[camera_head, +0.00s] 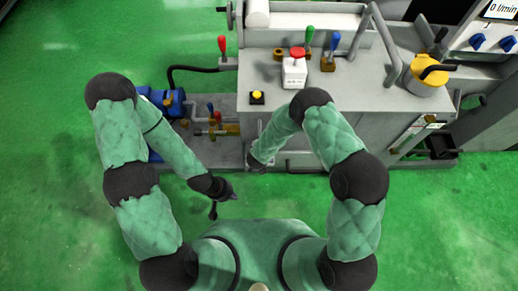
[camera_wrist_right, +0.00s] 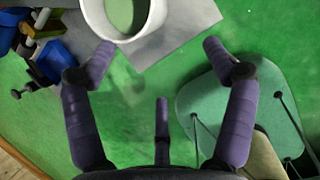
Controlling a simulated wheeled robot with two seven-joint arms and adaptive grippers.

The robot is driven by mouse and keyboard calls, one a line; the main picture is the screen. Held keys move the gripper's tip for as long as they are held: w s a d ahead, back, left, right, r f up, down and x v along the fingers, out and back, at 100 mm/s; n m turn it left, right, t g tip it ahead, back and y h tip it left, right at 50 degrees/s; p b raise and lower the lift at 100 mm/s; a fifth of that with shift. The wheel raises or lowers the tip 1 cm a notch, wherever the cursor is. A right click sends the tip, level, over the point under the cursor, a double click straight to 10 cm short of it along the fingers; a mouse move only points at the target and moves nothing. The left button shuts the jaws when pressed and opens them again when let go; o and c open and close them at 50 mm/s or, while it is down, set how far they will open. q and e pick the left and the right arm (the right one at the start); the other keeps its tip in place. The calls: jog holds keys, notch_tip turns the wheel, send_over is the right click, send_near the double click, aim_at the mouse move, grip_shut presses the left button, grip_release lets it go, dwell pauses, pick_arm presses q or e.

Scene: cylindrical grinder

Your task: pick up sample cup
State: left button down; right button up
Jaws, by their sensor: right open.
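A white, round cup-like vessel (camera_wrist_right: 148,28) is at the top edge of the right wrist view, partly cut off, with a greenish inside. I take it to be the sample cup. My right gripper (camera_wrist_right: 158,52) is open and empty, its purple-grey fingers spread below the cup and apart from it. In the head view my right gripper (camera_head: 255,162) is small and dark at the machine's front edge, and I cannot make out the cup there. My left gripper (camera_head: 223,205) hangs over the green floor with its dark fingers apart and nothing between them.
The grey machine bench (camera_head: 345,110) fills the top right. It carries a white box with a red button (camera_head: 294,72), several coloured levers and a yellow-topped pot (camera_head: 425,75). A blue motor (camera_head: 175,102) stands at its left. The green floor (camera_head: 50,180) is clear.

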jog(key=shift+w, duration=1.25)
jog(key=w+p, duration=0.1)
jog(key=w, duration=0.1)
jog(key=shift+w+d, duration=0.1)
jog(key=shift+w, duration=0.25)
jog(key=shift+b+x, duration=0.55)
jog(key=shift+x, duration=0.65)
jog(key=shift+w+f, duration=0.15)
jog(key=shift+f, duration=0.25)
jog(key=shift+r, duration=0.1)
jog(key=c, duration=1.2)
